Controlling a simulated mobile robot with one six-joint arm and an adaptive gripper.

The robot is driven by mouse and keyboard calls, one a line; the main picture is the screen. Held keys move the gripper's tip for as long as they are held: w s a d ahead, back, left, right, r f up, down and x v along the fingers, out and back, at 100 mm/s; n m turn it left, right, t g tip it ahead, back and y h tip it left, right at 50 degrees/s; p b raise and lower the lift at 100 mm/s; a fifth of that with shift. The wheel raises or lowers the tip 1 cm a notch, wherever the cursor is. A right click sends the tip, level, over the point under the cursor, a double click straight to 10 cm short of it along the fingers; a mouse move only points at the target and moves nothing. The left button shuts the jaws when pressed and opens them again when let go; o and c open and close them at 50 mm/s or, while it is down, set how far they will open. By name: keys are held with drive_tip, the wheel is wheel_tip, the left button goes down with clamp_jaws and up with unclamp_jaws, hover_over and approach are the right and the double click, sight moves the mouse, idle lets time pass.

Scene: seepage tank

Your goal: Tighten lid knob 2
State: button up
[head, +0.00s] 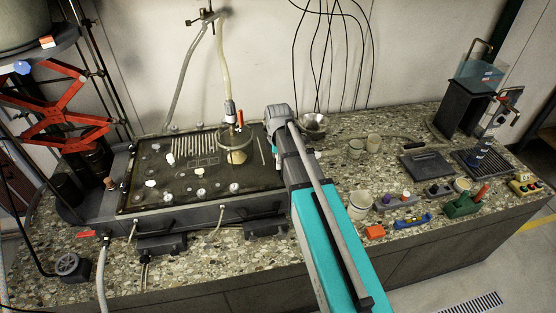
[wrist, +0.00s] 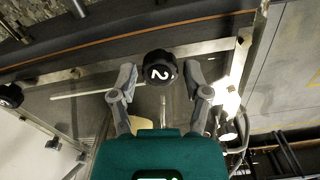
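Lid knob 2 (wrist: 158,66) is a round black knob marked with a white 2. It shows in the wrist view near the metal edge of the tank lid. My gripper (wrist: 163,78) is open, with one grey finger on each side of the knob. Gaps show between the knob and both fingers, and nothing is held. In the head view the seepage tank (head: 170,214) is a long dark box on the counter. My arm reaches over its right end and hides my gripper and knob 2 there.
Another black knob (wrist: 10,95) shows at the left of the wrist view. A round glass vessel (head: 237,143) stands on the tank, with a hose above it.

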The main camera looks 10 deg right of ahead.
clamp_jaws()
drive_tip(key=shift+m, duration=0.3)
drive_tip(key=m, duration=0.4)
drive_tip(key=shift+m, duration=0.4)
drive_tip(key=m, duration=0.4)
drive_tip(key=shift+m, duration=0.3)
drive_tip(key=m, duration=0.3)
drive_tip(key=shift+m, duration=0.3)
drive_tip(key=m, duration=0.3)
drive_tip(key=shift+m, duration=0.3)
drive_tip(key=m, duration=0.6)
drive_tip(key=shift+m, duration=0.3)
